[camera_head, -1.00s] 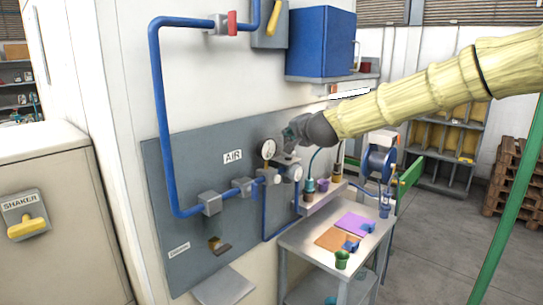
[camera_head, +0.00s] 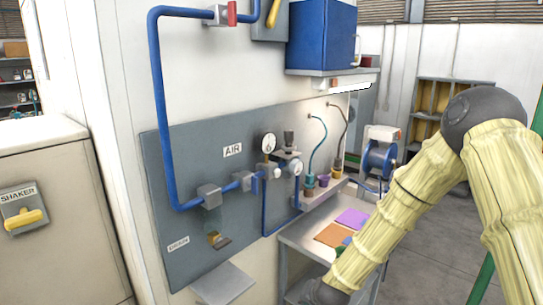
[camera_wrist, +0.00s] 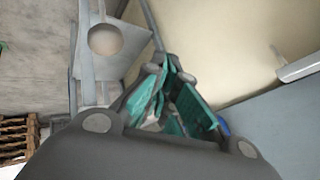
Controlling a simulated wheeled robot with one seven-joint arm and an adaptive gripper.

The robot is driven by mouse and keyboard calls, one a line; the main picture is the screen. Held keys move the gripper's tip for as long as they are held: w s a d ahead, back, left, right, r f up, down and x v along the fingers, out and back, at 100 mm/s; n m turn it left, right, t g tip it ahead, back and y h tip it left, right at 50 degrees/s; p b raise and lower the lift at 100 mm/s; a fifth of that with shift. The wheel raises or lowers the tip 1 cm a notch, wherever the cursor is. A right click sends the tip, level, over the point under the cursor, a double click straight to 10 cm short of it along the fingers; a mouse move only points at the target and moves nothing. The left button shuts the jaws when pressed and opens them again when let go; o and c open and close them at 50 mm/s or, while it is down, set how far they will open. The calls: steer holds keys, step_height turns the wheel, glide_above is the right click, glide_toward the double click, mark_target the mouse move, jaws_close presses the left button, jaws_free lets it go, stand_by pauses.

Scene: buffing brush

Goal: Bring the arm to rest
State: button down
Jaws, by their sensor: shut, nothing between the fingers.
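My arm (camera_head: 425,185), in a pale yellow sleeve with dark joints, is folded at the right of the head view. It bends at a dark elbow joint, and its forearm slopes down to the left past the front of the steel table (camera_head: 300,238). The dark wrist end is at the bottom edge, and my gripper is not visible there. In the wrist view my gripper (camera_wrist: 168,68) shows grey links and teal pads, with its fingers shut and empty.
The grey AIR panel (camera_head: 215,165) carries blue pipe, valves and gauges. Orange (camera_head: 331,235) and purple (camera_head: 352,218) sheets lie on the table, partly near my forearm. A hose reel (camera_head: 379,158) stands behind it. Wooden pallets (camera_wrist: 18,135) show in the wrist view. Open floor is at the right.

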steer(key=s+d+f+n+g, duration=0.1)
steer(key=s+d+f+g, duration=0.15)
steer(key=s+f, duration=0.65)
steer(key=s+d+f+n+g, duration=0.1)
steer(key=s+d+f, duration=0.2)
steer(key=s+f, duration=0.55)
steer(key=s+d+f+n+g+h+b, duration=0.1)
steer(key=s+d+f+g, duration=0.1)
steer(key=s, duration=1.1)
steer(key=s+d+f+n+g+h+b, duration=0.1)
steer(key=s+d, duration=0.3)
steer(key=s, duration=0.9)
steer(key=shift+f+n+g, duration=0.5)
steer(key=shift+f+g, duration=0.05)
steer(key=shift+f, duration=0.15)
steer(key=shift+w+d, duration=0.1)
